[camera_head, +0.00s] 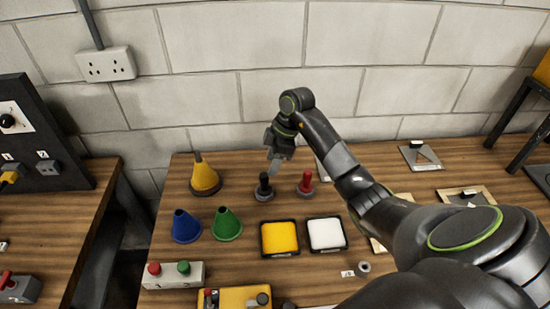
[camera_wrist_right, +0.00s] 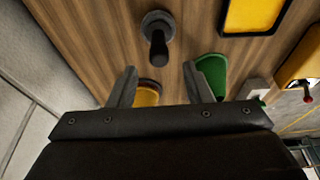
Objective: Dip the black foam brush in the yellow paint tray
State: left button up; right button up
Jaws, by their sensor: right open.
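The black foam brush (camera_head: 264,188) stands upright on a round base on the wooden table. It also shows in the right wrist view (camera_wrist_right: 158,42), beyond and between my fingertips. The yellow paint tray (camera_head: 280,239) is a black-rimmed square with a yellow inside, in front of the brush. Part of it shows at the top of the right wrist view (camera_wrist_right: 252,14). My right gripper (camera_head: 273,160) is open and empty, just above and behind the black brush, apart from it. Its two fingers (camera_wrist_right: 159,70) show in the wrist view. My left gripper is in neither view.
A red brush (camera_head: 305,183) stands close right of the black one. A white tray (camera_head: 326,234) adjoins the yellow tray. Yellow (camera_head: 204,179), blue (camera_head: 186,227) and green (camera_head: 226,225) cones stand left. A button box (camera_head: 172,275) is at front left. A block wall closes the back.

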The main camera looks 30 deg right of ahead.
aim_at(263, 175)
jog(key=b+x, duration=0.3)
jog(key=x, duration=0.1)
jog(key=shift+d, duration=0.1)
jog(key=shift+b+x, duration=0.95)
jog(key=shift+x, duration=0.9)
jog(key=shift+w, duration=0.1)
jog(key=shift+r, duration=0.1)
jog(key=c, duration=0.8)
jog(key=shift+r+p, duration=1.8)
jog(key=shift+p, duration=0.1)
